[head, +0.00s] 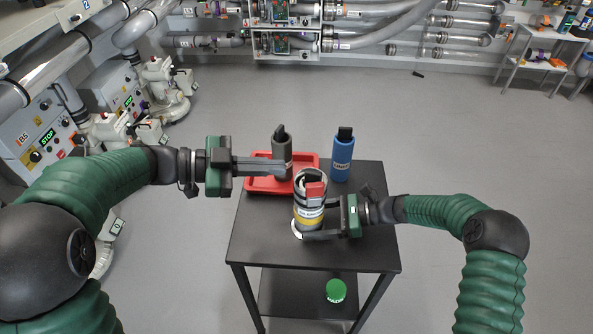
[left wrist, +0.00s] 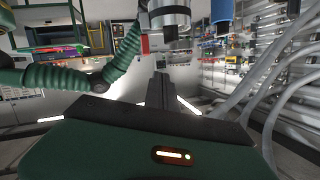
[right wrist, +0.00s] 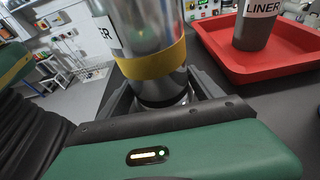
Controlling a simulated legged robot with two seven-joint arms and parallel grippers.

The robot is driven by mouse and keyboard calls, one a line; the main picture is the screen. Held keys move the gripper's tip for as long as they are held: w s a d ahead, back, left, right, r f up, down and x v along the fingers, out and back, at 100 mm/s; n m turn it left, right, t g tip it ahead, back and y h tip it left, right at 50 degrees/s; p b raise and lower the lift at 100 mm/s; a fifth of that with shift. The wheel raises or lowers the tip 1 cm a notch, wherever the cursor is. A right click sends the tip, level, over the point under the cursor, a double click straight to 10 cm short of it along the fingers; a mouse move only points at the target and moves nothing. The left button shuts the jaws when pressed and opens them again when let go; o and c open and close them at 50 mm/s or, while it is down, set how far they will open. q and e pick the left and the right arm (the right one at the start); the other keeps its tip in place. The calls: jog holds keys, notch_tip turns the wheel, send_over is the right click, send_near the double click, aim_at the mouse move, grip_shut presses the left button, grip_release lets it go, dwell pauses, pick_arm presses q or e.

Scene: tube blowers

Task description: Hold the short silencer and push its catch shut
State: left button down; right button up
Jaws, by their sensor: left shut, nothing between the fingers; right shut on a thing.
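The short silencer (head: 309,213) is a silvery cylinder with a yellow band and a white label, upright on the black table (head: 335,250). A red catch (head: 315,190) shows at its top; I cannot tell how far it is closed. My right gripper (head: 305,235) is shut around the silencer's lower part; the right wrist view shows the silvery body (right wrist: 150,35) rising between the fingers, its top out of frame. My left gripper (head: 282,168) is shut and empty, up and left of the silencer, apart from it. Its fingers (left wrist: 160,88) show together in the left wrist view.
A grey liner (head: 282,146) stands in a red tray (head: 260,185) behind the left fingers. A blue canister (head: 343,158) stands at the table's back right. A green round object (head: 335,291) lies on the lower shelf. The table's front is clear.

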jog(key=shift+a, duration=0.1)
pick_arm(q)
jog(key=v, duration=0.3)
jog(key=shift+a+r, duration=0.1)
jog(key=shift+a, duration=0.3)
pick_arm(e)
jog(key=o, duration=1.1)
jog(key=shift+c, duration=0.2)
